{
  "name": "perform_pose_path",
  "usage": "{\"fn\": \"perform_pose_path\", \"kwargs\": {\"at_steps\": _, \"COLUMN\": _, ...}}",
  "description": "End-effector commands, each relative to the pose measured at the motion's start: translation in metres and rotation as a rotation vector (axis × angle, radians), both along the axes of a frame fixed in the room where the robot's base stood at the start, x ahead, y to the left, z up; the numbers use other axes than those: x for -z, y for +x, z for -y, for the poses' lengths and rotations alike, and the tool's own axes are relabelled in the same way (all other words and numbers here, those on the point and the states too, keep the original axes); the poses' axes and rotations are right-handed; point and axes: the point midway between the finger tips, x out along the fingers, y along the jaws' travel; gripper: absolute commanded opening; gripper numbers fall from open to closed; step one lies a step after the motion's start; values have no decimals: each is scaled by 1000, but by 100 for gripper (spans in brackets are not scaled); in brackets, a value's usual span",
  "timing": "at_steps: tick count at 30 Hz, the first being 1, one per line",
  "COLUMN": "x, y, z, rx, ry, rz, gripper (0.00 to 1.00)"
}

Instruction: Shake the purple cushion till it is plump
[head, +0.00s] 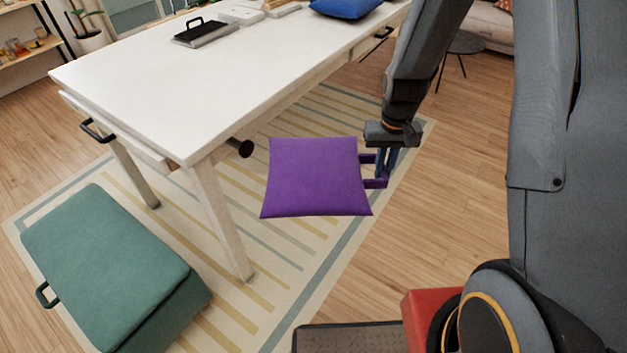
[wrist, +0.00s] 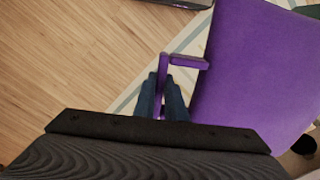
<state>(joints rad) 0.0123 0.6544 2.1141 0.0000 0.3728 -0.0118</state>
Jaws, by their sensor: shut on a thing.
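The purple cushion (head: 315,177) is held in the air beside the white table, its broad face toward the head camera. A purple loop handle (head: 377,183) sticks out from its right edge. My gripper (head: 383,163) is shut on this handle, at the cushion's right side. In the wrist view the gripper's dark fingers (wrist: 163,97) close around the handle's bar (wrist: 164,72), and the cushion (wrist: 258,75) fills the right side. The cushion looks square and fairly smooth; how full it is I cannot tell.
The white table (head: 190,95) stands close behind and left of the cushion, with a dark knob (head: 246,148) near it. A green ottoman (head: 105,265) stands at lower left. Wooden floor (head: 475,180) is clear at right.

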Motion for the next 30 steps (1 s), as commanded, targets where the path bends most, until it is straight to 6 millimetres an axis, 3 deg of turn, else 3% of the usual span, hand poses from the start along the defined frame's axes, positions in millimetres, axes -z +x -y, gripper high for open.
{"fn": "perform_pose_path", "kwargs": {"at_steps": 1, "x": 27, "y": -3, "z": -1, "rx": -1, "ry": 0, "rz": -11, "gripper": 0}}
{"fn": "perform_pose_path", "kwargs": {"at_steps": 4, "x": 36, "y": 1, "z": -1, "rx": -2, "ry": 0, "rz": 0, "gripper": 0}}
{"fn": "perform_pose_path", "kwargs": {"at_steps": 9, "x": -33, "y": 2, "z": 1, "rx": 1, "ry": 0, "rz": 8, "gripper": 0}}
{"fn": "perform_pose_path", "kwargs": {"at_steps": 11, "x": -36, "y": 0, "z": 1, "rx": 1, "ry": 0, "rz": 1, "gripper": 0}}
{"fn": "perform_pose_path", "kwargs": {"at_steps": 15, "x": 24, "y": -3, "z": -1, "rx": -1, "ry": 0, "rz": -12, "gripper": 0}}
{"fn": "perform_pose_path", "kwargs": {"at_steps": 18, "x": 38, "y": 0, "z": -1, "rx": -2, "ry": 0, "rz": -1, "gripper": 0}}
{"fn": "perform_pose_path", "kwargs": {"at_steps": 23, "x": -28, "y": 3, "z": 0, "rx": 1, "ry": 0, "rz": 12, "gripper": 0}}
{"fn": "perform_pose_path", "kwargs": {"at_steps": 25, "x": -37, "y": 1, "z": 1, "rx": 1, "ry": 0, "rz": 3, "gripper": 0}}
{"fn": "perform_pose_path", "kwargs": {"at_steps": 26, "x": -32, "y": -1, "z": 0, "rx": 1, "ry": 0, "rz": -2, "gripper": 0}}
{"fn": "perform_pose_path", "kwargs": {"at_steps": 30, "x": 30, "y": -3, "z": -1, "rx": -2, "ry": 0, "rz": -10, "gripper": 0}}
